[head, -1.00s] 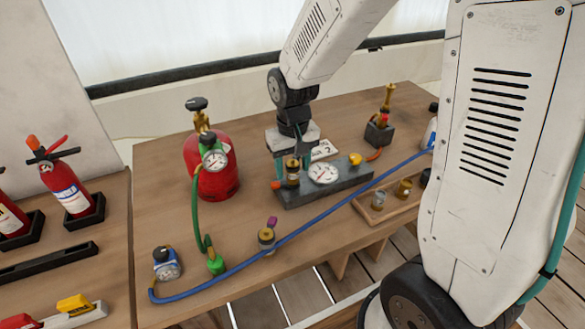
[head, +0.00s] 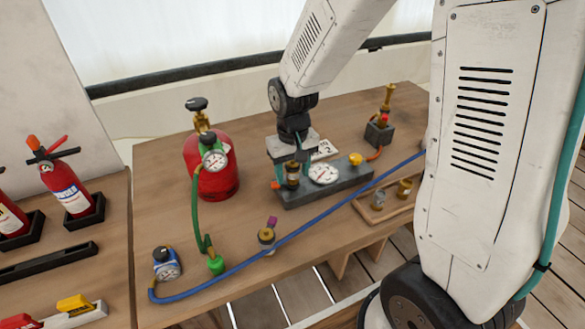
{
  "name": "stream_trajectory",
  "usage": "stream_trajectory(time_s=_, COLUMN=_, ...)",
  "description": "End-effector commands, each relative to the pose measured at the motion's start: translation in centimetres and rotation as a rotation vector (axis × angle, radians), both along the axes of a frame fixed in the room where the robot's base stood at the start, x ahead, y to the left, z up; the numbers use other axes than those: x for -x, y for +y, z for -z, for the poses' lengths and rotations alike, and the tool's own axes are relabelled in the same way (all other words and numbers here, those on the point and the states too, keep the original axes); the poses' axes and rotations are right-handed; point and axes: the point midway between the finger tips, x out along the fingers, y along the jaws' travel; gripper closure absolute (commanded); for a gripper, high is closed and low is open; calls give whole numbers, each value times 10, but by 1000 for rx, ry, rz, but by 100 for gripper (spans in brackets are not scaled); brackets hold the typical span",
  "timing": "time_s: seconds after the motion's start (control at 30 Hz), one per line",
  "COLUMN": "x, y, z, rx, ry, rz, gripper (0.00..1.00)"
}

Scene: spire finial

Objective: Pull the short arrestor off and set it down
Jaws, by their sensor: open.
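A dark grey block (head: 330,190) on the wooden table carries a round white gauge (head: 323,173). A short brass-and-dark fitting (head: 292,178) stands upright at the block's left end; it looks like the short arrestor, though no label on it can be read. The gripper partly hides the fitting's top.
A red cylinder (head: 205,180) with gauge and green hose stands left. A blue hose (head: 330,220) crosses in front of the block. A small wooden tray (head: 390,208) holds metal fittings at right. A purple-topped fitting (head: 267,237) stands in front.

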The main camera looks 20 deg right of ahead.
Motion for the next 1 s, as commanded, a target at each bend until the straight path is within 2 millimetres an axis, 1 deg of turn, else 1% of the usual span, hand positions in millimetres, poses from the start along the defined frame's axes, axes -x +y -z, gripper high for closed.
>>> stream_trajectory(time_s=0.3, x=0, y=0, z=0, rx=0, ry=0, rz=0, gripper=47)
stream_trajectory(time_s=0.33, x=0, y=0, z=0, rx=0, ry=0, rz=0, gripper=53)
stream_trajectory(time_s=0.37, x=0, y=0, z=0, rx=0, ry=0, rz=0, gripper=61)
stream_trajectory(time_s=0.4, x=0, y=0, z=0, rx=0, ry=0, rz=0, gripper=72)
stream_trajectory(time_s=0.47, x=0, y=0, z=0, rx=0, ry=0, rz=0, gripper=89)
stream_trajectory(time_s=0.5, x=0, y=0, z=0, rx=0, ry=0, rz=0, gripper=100)
stream_trajectory(time_s=0.67, x=0, y=0, z=-1, rx=0, ry=-1, rz=0, gripper=100)
stream_trajectory(time_s=1.0, x=0, y=0, z=-14, rx=0, ry=-1, rz=0, gripper=100)
